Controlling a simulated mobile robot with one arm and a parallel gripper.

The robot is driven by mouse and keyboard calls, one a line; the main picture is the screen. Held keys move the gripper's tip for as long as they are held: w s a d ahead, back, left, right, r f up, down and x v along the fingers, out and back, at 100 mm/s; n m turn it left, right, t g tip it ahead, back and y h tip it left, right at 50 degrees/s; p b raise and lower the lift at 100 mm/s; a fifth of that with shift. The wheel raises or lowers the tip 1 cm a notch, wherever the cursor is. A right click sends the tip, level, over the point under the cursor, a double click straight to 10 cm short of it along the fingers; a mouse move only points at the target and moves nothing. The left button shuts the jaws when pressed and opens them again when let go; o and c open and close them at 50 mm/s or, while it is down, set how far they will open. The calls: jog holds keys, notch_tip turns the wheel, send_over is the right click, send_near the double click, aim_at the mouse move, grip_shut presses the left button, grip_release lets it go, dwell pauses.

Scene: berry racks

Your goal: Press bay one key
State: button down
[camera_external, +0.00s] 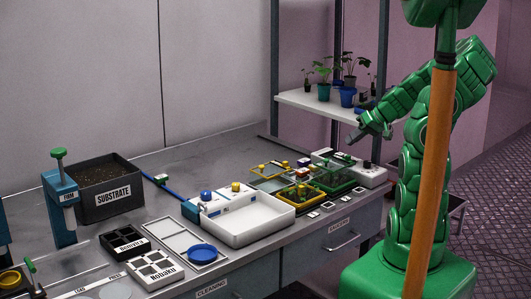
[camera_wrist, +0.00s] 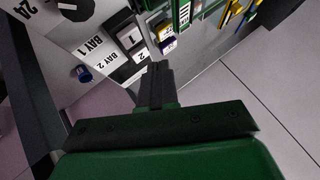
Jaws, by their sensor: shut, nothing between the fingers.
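In the wrist view a pale control panel (camera_wrist: 105,75) carries BAY 1 and BAY 2 lettering. In the external view my gripper (camera_external: 354,138) is above the white control box (camera_external: 372,177) at the bench's far right end. The keys are too small to read there.
The panel also has a black round knob (camera_wrist: 75,8) and a blue knob (camera_wrist: 84,74). Green and yellow trays (camera_external: 300,194) lie left of the box, and a white basin (camera_external: 262,230) stands nearer. A shelf with potted plants (camera_external: 348,97) rises behind.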

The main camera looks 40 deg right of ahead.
jog(key=shift+r, duration=1.7)
dwell(1.6)
dwell(0.4)
